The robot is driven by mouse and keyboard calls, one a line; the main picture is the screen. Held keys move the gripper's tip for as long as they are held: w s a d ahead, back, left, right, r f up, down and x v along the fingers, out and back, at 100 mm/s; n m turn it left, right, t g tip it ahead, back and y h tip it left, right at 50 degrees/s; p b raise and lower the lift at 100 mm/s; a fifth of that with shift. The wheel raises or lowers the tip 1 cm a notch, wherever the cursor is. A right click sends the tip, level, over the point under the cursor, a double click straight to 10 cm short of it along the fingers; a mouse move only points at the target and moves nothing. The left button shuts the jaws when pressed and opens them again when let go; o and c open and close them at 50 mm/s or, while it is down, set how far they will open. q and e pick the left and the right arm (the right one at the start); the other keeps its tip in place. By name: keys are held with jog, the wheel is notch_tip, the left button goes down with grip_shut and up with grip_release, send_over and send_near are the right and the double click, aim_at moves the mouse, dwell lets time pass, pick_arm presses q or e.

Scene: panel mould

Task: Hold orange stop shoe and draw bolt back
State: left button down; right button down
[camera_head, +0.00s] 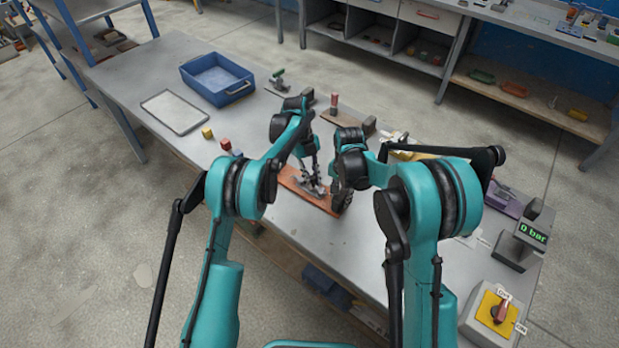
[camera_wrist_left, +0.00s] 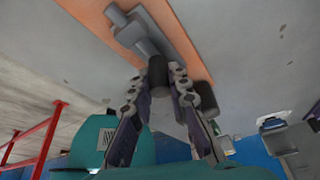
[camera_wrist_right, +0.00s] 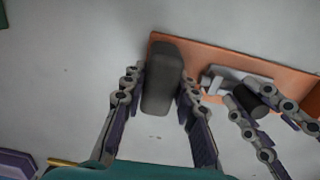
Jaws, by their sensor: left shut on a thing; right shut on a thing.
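The orange stop shoe (camera_head: 287,180) is a flat orange plate lying on the grey bench. It carries a grey bolt (camera_wrist_left: 142,34) with a black cylindrical knob (camera_wrist_left: 157,74). My left gripper (camera_wrist_left: 160,84) is shut on this knob; its fingers also show at the right of the right wrist view. A dark grey upright block (camera_wrist_right: 162,78) stands at one end of the orange plate. My right gripper (camera_wrist_right: 159,92) is shut on that block, one finger on each side. In the head view my arms partly hide the plate, and the bolt's travel is unclear.
A blue bin (camera_head: 217,80) and a pale tray (camera_head: 174,112) are at the bench's left. Small yellow (camera_head: 207,133) and red (camera_head: 225,144) blocks sit nearby. A gauge reading 0 bar (camera_head: 533,230) and a yellow switch box (camera_head: 492,310) stand at the right. My grippers are close together.

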pick_arm(q)
jog(key=shift+s+d, duration=0.35)
jog(key=shift+d, duration=0.2)
jog(key=shift+s+d, duration=0.3)
jog(key=shift+d, duration=0.2)
jog(key=c, duration=1.4)
grip_release()
jog(key=shift+c, duration=0.2)
jog(key=v, duration=1.2)
jog(key=shift+a, duration=0.1)
pick_arm(e)
jog(key=c, duration=1.1)
grip_release()
jog(key=shift+f, duration=0.1)
pick_arm(q)
jog(key=shift+f, duration=0.1)
